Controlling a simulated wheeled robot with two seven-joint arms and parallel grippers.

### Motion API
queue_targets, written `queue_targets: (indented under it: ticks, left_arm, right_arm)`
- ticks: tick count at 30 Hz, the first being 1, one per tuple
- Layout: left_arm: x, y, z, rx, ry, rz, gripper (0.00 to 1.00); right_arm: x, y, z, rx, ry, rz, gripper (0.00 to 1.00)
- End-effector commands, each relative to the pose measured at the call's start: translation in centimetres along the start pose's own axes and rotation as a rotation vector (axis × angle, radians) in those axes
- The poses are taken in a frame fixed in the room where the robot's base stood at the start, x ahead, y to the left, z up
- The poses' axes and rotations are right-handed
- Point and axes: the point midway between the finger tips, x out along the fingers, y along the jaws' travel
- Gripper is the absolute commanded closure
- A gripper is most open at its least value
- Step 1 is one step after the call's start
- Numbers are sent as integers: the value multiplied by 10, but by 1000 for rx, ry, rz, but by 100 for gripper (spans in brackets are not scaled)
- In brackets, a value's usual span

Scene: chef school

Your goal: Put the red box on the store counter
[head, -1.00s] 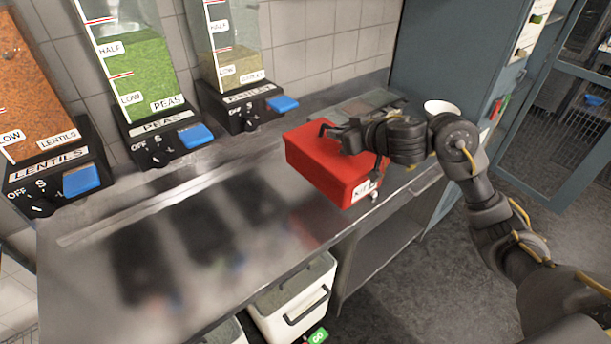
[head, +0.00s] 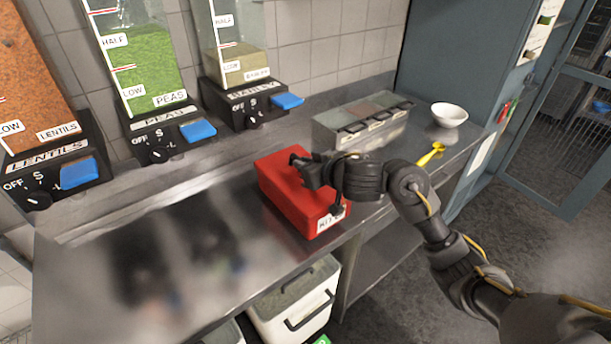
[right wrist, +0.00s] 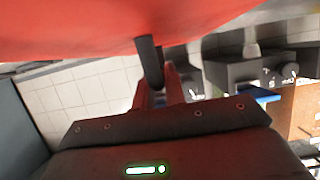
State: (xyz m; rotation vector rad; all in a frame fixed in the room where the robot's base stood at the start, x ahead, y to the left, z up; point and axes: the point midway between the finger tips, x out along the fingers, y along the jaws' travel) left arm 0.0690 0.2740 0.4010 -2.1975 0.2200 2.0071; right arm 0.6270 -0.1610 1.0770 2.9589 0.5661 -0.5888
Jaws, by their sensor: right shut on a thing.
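The red box (head: 290,190) with a white label on its front side is at the front part of the steel store counter (head: 150,240), close to the front edge. I cannot tell whether its base touches the counter. My right gripper (head: 304,168) is over the box's top and shut on it; the fingers partly hide the grip point. In the right wrist view the red box (right wrist: 120,25) fills the top, with the right fingers (right wrist: 158,75) reaching up to it. My left gripper is not in view.
Lentils (head: 50,175), peas (head: 160,125) and a third dispenser (head: 245,100) stand along the wall. A divided steel container (head: 345,125), a white bowl (head: 449,115) and a yellow utensil (head: 432,155) are on the right. The counter left of the box is clear. White bins (head: 295,310) stand below.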

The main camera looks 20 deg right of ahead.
Motion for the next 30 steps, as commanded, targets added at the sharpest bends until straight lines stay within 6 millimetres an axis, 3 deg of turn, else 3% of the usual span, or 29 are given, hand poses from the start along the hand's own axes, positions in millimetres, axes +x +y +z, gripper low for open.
queue_targets:
  ticks: [6, 20, 21, 25, 30]
  left_arm:
    - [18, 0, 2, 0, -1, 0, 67]
    - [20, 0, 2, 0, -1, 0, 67]
    - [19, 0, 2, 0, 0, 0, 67]
    - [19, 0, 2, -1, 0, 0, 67]
    - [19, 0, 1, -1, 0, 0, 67]
  right_arm:
    - [11, 0, 25, 1, 3, -1, 100]
    - [12, 0, 29, 1, 4, -1, 100]
    - [13, 0, 31, -1, -1, -1, 84]
    - [13, 0, 30, -1, -1, -1, 67]
    - [13, 0, 30, -1, -1, -1, 66]
